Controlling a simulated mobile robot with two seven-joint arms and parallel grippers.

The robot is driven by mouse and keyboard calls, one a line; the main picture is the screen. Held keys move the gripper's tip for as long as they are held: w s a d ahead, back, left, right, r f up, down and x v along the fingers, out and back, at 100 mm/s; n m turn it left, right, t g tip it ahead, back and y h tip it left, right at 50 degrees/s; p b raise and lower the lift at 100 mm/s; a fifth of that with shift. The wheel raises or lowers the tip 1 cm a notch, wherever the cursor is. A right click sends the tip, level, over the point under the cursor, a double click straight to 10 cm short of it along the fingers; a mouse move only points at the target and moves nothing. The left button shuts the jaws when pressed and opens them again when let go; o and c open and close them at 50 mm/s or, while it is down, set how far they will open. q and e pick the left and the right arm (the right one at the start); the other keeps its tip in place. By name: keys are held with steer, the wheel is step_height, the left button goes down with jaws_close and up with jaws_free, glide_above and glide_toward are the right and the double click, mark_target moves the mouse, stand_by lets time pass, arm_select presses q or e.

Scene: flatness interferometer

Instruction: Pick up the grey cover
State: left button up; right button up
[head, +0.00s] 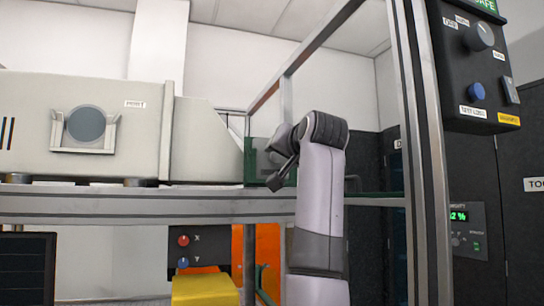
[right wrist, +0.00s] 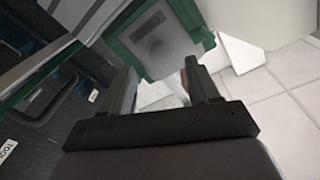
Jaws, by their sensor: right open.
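My right arm rises in the middle of the head view and bends left at the top. My right gripper (head: 279,170) is dark and small there, beside a green-edged part at the instrument's right end. In the right wrist view the right gripper (right wrist: 160,82) is open, with nothing between its fingers. A round grey disc (head: 86,124) sits in a bracket on the instrument's front. My left gripper is out of view.
The pale instrument housing (head: 60,150) stands on a metal shelf (head: 130,205). A metal frame post (head: 425,150) and a dark control box (head: 480,70) stand to the right. Below are a panel with X and Y knobs (head: 200,248) and a yellow block (head: 205,290).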

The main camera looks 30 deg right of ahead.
mark_target(277, 156)
steer(key=p+x, duration=0.1)
steer(key=x, duration=0.3)
steer(key=shift+p, duration=0.4)
steer(key=shift+w+d, duration=0.1)
steer(key=shift+w, duration=0.2)
steer(key=c, duration=1)
steer(key=shift+c, duration=0.2)
